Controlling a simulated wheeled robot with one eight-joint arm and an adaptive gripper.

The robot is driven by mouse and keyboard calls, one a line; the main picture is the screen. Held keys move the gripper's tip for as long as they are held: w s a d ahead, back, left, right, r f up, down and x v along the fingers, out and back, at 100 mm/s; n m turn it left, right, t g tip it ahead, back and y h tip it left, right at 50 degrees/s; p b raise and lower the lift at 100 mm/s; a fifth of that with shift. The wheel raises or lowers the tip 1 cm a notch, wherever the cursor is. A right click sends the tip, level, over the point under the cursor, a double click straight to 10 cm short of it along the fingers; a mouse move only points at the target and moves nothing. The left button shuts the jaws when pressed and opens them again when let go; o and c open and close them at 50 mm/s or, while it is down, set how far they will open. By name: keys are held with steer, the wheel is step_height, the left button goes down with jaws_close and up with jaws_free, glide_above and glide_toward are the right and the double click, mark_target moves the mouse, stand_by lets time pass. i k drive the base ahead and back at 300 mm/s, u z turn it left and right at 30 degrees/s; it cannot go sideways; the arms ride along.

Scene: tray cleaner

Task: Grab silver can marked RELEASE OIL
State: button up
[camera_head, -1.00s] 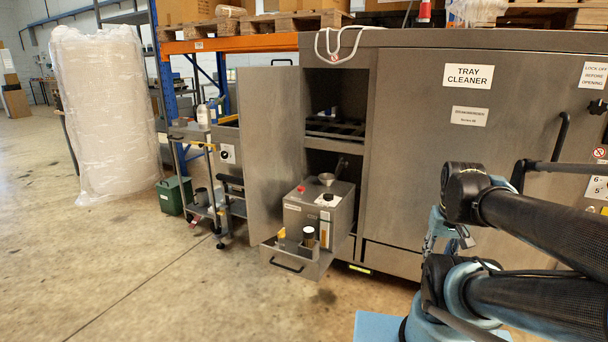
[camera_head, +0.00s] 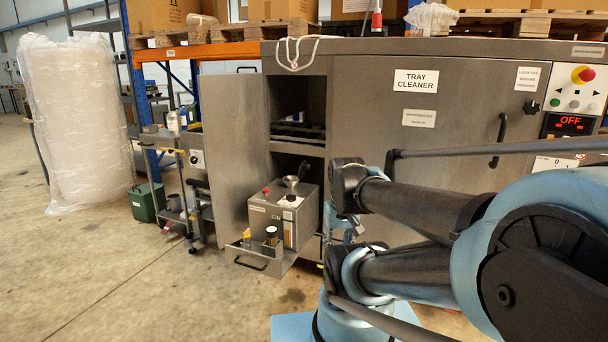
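A small silver can with a dark top (camera_head: 271,236) stands in the pulled-out drawer (camera_head: 245,258) at the foot of the tray cleaner. Its marking is too small to read, so I cannot tell whether it says RELEASE OIL. A yellow-topped item (camera_head: 246,236) stands just left of it. A steel box (camera_head: 284,216) with a funnel, a red knob and a black cap is directly behind. My folded arm is at the right. Light blue and metal parts at its wrist (camera_head: 344,228) show right of the can, apart from it. My gripper's fingers cannot be made out clearly.
The tray cleaner's open door (camera_head: 226,150) stands left of the drawer. A cart (camera_head: 180,185) with bottles and a green box (camera_head: 147,201) are farther left. The wrapped roll (camera_head: 78,120) is at far left. Bare floor (camera_head: 130,270) lies in front. The panel display (camera_head: 571,122) reads OFF.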

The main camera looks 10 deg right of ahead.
mark_target(174, 118)
steer(key=u, duration=0.1)
steer(key=i, duration=1)
steer(key=z, duration=0.1)
